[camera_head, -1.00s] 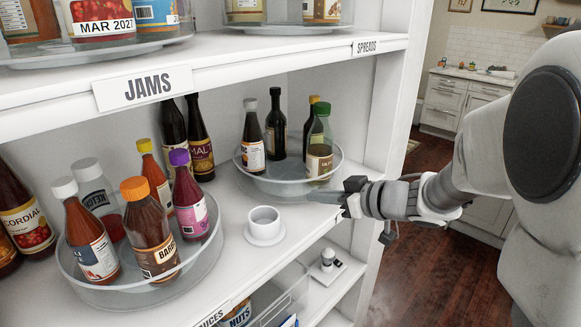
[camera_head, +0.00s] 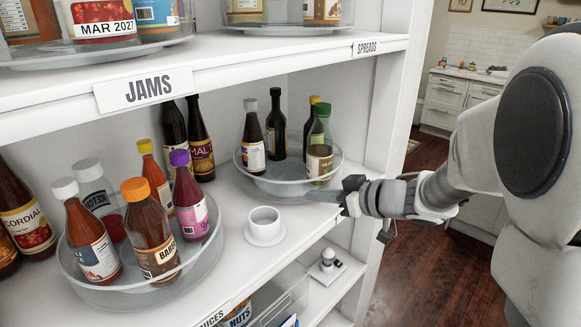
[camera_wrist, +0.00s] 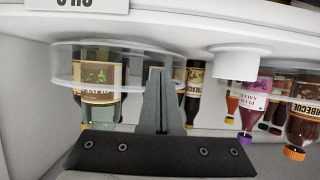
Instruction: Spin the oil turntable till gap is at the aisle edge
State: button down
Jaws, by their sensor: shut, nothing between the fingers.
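The oil turntable (camera_head: 268,187), a clear round tray with a raised rim, sits at the right end of the middle shelf near the upright. It holds a dark bottle with a white cap (camera_head: 253,140), a dark green bottle (camera_head: 276,125), a yellow-capped bottle (camera_head: 309,130) and a green bottle (camera_head: 320,155) at the front right. Its front left stretch is bare. My gripper (camera_head: 320,196) is shut and empty, its fingertips at the tray's front right side. The wrist view is upside down and shows the fingers (camera_wrist: 156,85) against the tray; contact is unclear.
A white cup on a saucer (camera_head: 264,236) stands left of my gripper. A sauce turntable (camera_head: 200,262) with several bottles is further left. The shelf above (camera_head: 230,58) and the right upright (camera_head: 392,110) border the space. The aisle at right is open.

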aim_at(324, 186)
jog(key=shift+w+a, duration=0.2)
jog(key=shift+w, duration=0.3)
jog(key=shift+d, duration=0.1)
jog(key=shift+w+d+p, duration=0.2)
jog(key=shift+d+p, duration=0.1)
jog(key=shift+d, duration=0.25)
jog(key=shift+w+d+p, duration=0.2)
jog(key=shift+d+p, duration=0.1)
jog(key=shift+d, duration=0.25)
jog(key=shift+w+d+p, duration=0.45)
jog(key=shift+w+d, duration=0.4)
